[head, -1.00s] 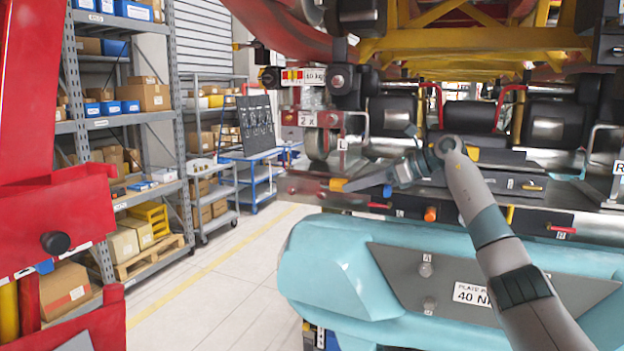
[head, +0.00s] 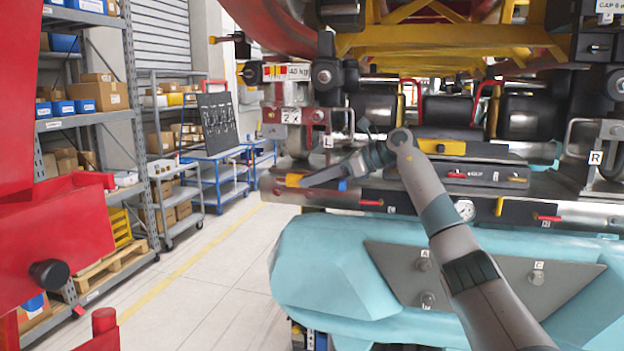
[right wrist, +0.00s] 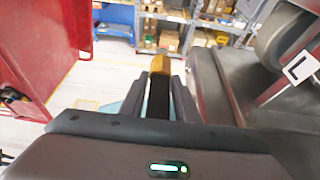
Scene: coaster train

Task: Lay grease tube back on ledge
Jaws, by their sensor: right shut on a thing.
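My right gripper (head: 311,180) reaches left across the front of the train's underside in the head view. In the right wrist view its fingers (right wrist: 159,88) are shut on the grease tube, a dark tube (right wrist: 158,101) with a gold tip pointing away from the wrist. In the head view only its orange-gold end (head: 293,180) shows clearly; the fingers hide the rest. The steel ledge (head: 268,187) runs behind and below the gripper. I cannot tell whether the tube touches it. My left gripper is not in view.
A wheel (head: 298,141) and an L label (head: 328,142) are just behind the gripper. A pale blue cover (head: 320,265) bulges below. The floor at left is open.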

